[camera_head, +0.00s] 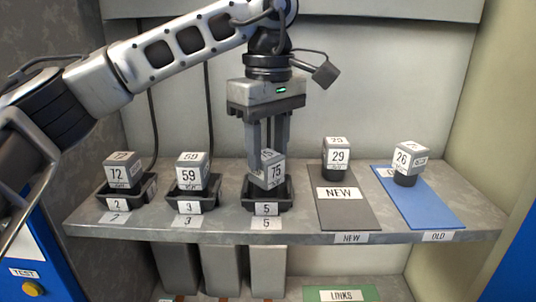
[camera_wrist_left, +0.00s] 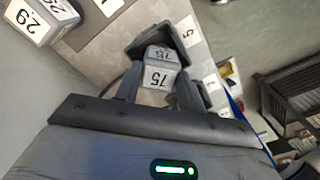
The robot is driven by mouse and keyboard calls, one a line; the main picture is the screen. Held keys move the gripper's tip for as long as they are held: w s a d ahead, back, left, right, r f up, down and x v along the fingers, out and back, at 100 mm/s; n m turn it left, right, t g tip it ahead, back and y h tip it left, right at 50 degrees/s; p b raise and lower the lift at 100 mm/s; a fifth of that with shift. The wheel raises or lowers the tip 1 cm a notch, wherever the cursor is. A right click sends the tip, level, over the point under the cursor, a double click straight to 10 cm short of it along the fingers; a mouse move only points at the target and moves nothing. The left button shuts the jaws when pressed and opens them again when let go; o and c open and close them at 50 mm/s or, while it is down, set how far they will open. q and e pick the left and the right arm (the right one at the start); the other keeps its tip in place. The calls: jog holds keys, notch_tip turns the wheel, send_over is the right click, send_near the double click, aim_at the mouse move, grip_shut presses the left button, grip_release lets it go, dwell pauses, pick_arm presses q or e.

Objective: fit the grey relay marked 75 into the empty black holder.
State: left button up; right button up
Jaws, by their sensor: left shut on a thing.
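The grey relay marked 75 (camera_head: 274,174) is between the fingers of my left gripper (camera_head: 268,158), which is shut on it. The relay also shows in the left wrist view (camera_wrist_left: 158,77). Its lower end is at the mouth of the black holder (camera_head: 286,197) labelled 5, with the holder's walls around it. I cannot tell whether it is fully seated or slightly above the floor of the holder. The holder shows behind the relay in the left wrist view (camera_wrist_left: 140,40). My right gripper is not in view.
Relay 72 (camera_head: 122,172) and relay 59 (camera_head: 188,176) sit in black holders to the left. Relay 29 (camera_head: 338,156) stands on the grey NEW mat (camera_head: 347,212), and relay 26 (camera_head: 406,158) on the blue OLD mat (camera_head: 425,207). The grey shelf (camera_head: 225,226) ends at a front edge.

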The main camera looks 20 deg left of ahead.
aim_at(269, 155)
pick_arm(q)
jog(key=shift+f, duration=0.3)
jog(key=o, duration=1)
jog(key=shift+r, duration=0.1)
jog(key=shift+r, duration=0.3)
notch_tip(269, 155, up, 12)
jog(key=p, duration=0.3)
jog(key=shift+w+p, duration=0.1)
jog(key=shift+p, duration=0.25)
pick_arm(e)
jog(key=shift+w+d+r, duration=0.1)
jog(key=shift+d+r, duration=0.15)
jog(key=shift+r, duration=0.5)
